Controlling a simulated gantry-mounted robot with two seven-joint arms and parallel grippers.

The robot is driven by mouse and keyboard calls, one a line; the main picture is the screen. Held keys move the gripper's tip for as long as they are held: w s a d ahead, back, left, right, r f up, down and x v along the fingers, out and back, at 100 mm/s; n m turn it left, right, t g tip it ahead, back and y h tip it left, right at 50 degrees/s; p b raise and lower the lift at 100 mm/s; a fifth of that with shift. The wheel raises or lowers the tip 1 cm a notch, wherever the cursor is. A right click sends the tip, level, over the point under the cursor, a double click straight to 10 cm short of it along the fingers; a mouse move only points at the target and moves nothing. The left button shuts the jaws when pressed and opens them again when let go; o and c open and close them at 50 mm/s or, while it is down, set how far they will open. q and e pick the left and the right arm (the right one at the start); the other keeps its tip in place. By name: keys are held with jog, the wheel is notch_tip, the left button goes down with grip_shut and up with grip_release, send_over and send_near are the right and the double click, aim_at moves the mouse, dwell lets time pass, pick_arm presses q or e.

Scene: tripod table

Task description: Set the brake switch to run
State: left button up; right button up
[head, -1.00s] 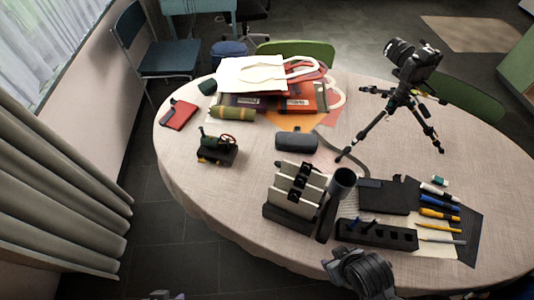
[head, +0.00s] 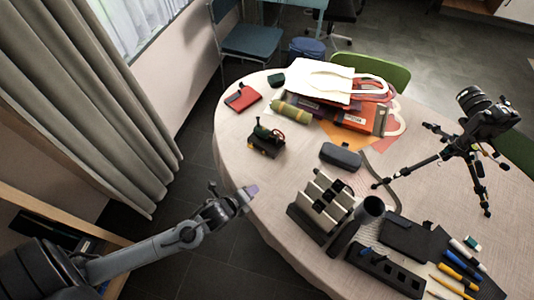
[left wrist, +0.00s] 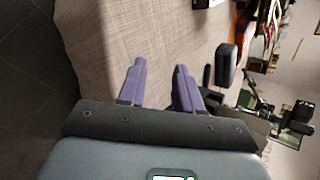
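My right gripper is not in view.
The round table (head: 238,158) has bare cloth around the engine. A grey case (head: 341,155), a slatted black holder (head: 322,207), a black tray (head: 385,270) and a camera on a tripod (head: 480,135) stand to the right. Bags (head: 325,80) lie behind.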

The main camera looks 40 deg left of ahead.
aim_at(259, 161)
pick_arm(q)
jog(key=w+a+m+t, duration=0.1)
jog(key=a+m, duration=0.1)
jog(key=m, duration=0.2)
jog(key=w+a+m+t, duration=0.1)
jog(key=w+a+m, duration=0.1)
jog(key=m, duration=0.2)
jog(key=w+a+m+t, duration=0.1)
jog(key=w+a+m, duration=0.1)
jog(key=a+m, duration=0.1)
jog(key=shift+r+m, duration=0.1)
jog(key=shift+m, duration=0.4)
jog(key=shift+w+a+m+t+h, duration=0.3)
jog(key=shift+w+a+m+t, duration=0.15)
jog(key=shift+m, duration=0.35)
jog(key=b+x, duration=0.1)
jog(key=x, duration=0.9)
jog(key=shift+w+b, duration=0.25)
jog(key=shift+b, duration=0.15)
grip_shut()
